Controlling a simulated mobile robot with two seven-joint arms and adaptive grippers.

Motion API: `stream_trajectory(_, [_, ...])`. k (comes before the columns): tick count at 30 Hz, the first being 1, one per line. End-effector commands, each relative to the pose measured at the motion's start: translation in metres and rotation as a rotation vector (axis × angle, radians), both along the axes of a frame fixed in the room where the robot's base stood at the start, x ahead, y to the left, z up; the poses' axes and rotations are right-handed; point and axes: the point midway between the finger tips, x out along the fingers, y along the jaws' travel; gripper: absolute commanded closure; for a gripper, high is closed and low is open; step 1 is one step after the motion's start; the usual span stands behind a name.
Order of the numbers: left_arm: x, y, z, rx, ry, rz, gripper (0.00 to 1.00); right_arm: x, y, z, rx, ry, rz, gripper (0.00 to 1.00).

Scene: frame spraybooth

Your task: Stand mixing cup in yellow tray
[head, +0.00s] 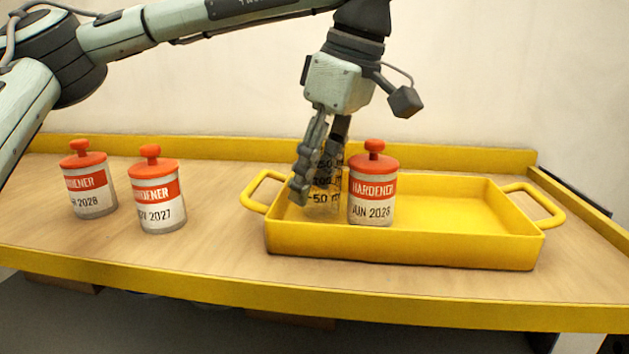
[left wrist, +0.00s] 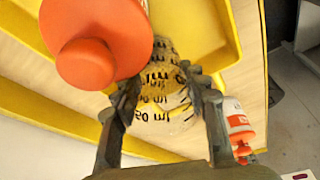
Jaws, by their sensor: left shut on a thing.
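The mixing cup (head: 322,203) is clear with black graduation marks. It is upright inside the left part of the yellow tray (head: 400,250). My left gripper (head: 318,190) points down and is shut on the cup, with a finger on each side. In the left wrist view the cup (left wrist: 165,115) shows between the two fingers (left wrist: 165,105). A hardener can with a red lid (head: 372,195), marked JUN 2028, stands in the tray just right of the cup. Whether the cup's base touches the tray floor is hidden by the tray's front wall. My right gripper is not in view.
Two more hardener cans, one at the far left (head: 90,190) and one nearer the tray (head: 160,205), stand on the wooden bench (head: 225,255). The tray's right half is empty. A yellow rim (head: 150,146) runs along the bench's back.

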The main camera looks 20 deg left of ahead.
Motion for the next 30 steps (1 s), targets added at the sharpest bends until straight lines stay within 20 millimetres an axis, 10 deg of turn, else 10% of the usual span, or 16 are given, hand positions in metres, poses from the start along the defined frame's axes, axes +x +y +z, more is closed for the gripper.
stream_trajectory(15, [0.0,0.0,-0.011,0.0,-0.001,0.0,0.72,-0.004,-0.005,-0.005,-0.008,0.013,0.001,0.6])
stream_trajectory(16, [0.0,0.0,-0.011,0.0,-0.002,-0.001,0.53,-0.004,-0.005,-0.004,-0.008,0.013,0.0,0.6])
stream_trajectory(20, [0.0,0.0,-0.01,0.0,-0.001,0.0,0.37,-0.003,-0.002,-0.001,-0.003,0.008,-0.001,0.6])
stream_trajectory(30, [0.0,0.0,-0.008,0.0,-0.002,0.0,0.36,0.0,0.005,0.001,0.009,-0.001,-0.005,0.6])
